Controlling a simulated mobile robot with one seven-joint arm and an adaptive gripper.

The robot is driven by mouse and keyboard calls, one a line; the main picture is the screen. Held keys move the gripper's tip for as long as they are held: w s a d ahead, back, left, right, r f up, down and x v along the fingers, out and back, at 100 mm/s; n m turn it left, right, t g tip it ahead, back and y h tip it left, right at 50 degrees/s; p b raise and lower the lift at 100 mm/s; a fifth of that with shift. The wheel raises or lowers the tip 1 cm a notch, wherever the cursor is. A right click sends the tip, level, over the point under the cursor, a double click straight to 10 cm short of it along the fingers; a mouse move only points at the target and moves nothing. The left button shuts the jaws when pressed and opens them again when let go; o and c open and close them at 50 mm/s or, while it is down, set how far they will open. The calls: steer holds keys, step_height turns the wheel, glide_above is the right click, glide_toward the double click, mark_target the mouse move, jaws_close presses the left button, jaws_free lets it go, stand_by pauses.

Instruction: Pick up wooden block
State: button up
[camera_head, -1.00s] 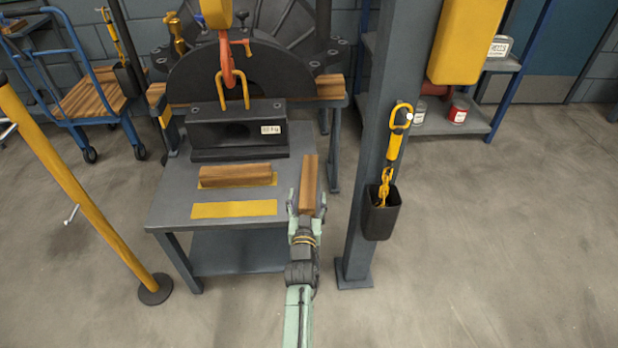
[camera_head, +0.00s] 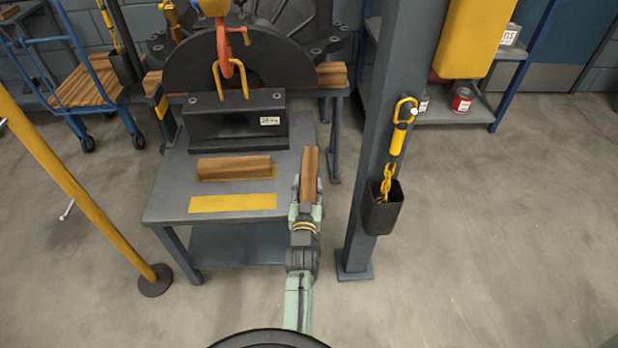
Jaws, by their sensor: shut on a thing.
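A wooden block (camera_head: 310,165) lies lengthwise at the right side of the grey table (camera_head: 165,205). My gripper (camera_head: 309,190) comes in from the front and is shut on the near end of this block, with a finger on each side. Whether the block touches the table top or is slightly raised, I cannot tell. A second wooden block (camera_head: 233,167) lies crosswise on the table, partly over a yellow marking. A bare yellow rectangle (camera_head: 232,203) is in front of it.
A dark casing half (camera_head: 237,125) stands behind the blocks, with an orange hook (camera_head: 224,55) above it. A grey post (camera_head: 362,200) with a chain bin (camera_head: 382,212) stands close to the right. A yellow post (camera_head: 75,180) stands at the left.

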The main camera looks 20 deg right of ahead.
steer(key=shift+r, duration=0.1)
steer(key=c, duration=0.7)
